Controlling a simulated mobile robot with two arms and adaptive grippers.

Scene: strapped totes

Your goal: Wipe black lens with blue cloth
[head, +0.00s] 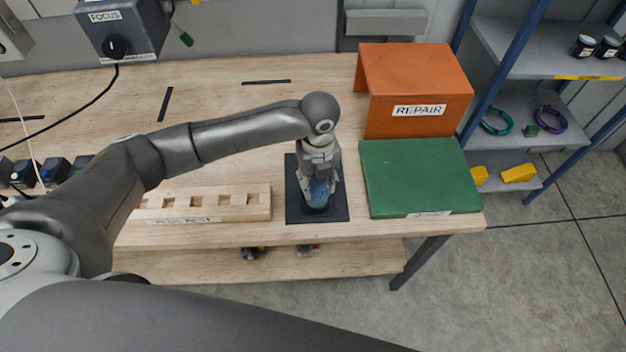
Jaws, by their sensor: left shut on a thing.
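My left gripper (318,196) points down over the black mat (334,212) near the table's front edge. It is shut on a blue cloth (318,190), which shows between its fingers low over the mat. A dark rounded shape shows just under the cloth, perhaps the black lens, but the gripper and cloth hide most of it. I cannot tell whether the cloth touches it. My right gripper is out of view.
A green board (418,178) lies right of the mat, with an orange REPAIR box (415,85) behind it. A slotted wooden rack (235,204) lies to the left. A FOCUS box (118,35) is at the back left. The table middle behind my left arm is mostly clear.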

